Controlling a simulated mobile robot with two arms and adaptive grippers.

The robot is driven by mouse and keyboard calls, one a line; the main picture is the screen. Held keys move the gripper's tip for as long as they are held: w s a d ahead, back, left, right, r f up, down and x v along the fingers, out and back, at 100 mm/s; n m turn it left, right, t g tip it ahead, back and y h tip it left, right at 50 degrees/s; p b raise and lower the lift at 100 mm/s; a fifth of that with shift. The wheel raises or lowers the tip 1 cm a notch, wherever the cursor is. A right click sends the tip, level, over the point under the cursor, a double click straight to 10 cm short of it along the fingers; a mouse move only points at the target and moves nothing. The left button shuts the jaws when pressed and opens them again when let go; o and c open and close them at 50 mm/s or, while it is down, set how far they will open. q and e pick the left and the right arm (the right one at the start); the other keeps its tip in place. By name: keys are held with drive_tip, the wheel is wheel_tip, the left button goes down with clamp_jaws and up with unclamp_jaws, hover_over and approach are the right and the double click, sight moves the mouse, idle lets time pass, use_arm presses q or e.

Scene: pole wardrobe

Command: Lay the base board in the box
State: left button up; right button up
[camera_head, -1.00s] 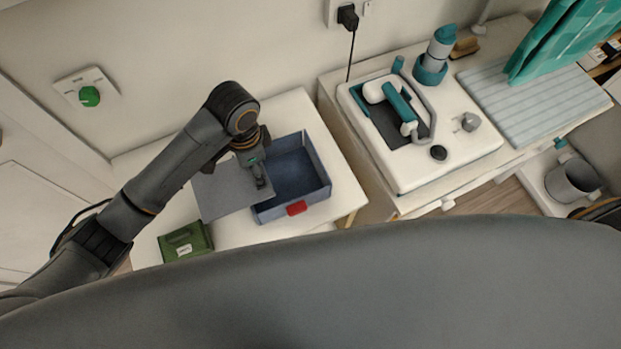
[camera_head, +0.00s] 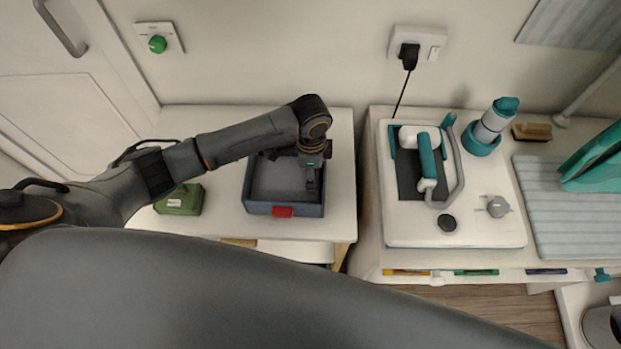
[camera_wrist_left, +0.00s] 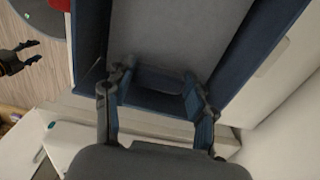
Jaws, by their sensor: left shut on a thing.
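The blue box (camera_head: 257,208) with a red front latch stands on the white table. The grey base board (camera_head: 272,180) is inside its walls and covers most of the inside; I cannot tell whether it rests fully on the floor. My left gripper (camera_head: 311,186) reaches down into the box at its right side, shut on the board's edge. In the left wrist view, the board (camera_wrist_left: 178,30) lies between the blue walls (camera_wrist_left: 258,50), with my left fingers (camera_wrist_left: 157,78) at its near end. My right gripper (camera_wrist_left: 32,54) shows at that view's left edge, open and empty.
A green case (camera_head: 180,200) sits left of the box. A white cabinet with a teal-handled appliance (camera_head: 455,210) stands to the right, across a narrow gap. The wall with a green knob (camera_head: 157,44) is behind. Some table is clear behind the box.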

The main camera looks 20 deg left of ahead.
use_arm(q)
drive_tip(key=shift+d+f, duration=0.1)
drive_tip(key=shift+f, duration=1.8)
use_arm(e)
drive_tip(key=d, duration=0.2)
drive_tip(key=shift+d, duration=0.35)
use_arm(q)
drive_tip(key=shift+f, duration=0.15)
use_arm(e)
drive_tip(key=shift+a, duration=0.15)
use_arm(q)
drive_tip(key=o, duration=1)
drive_tip(key=shift+o, duration=0.8)
wheel_tip(320, 180, up, 12)
drive_tip(key=shift+r, duration=0.2)
use_arm(e)
drive_tip(key=shift+a+f, duration=0.1)
drive_tip(key=shift+a, duration=0.1)
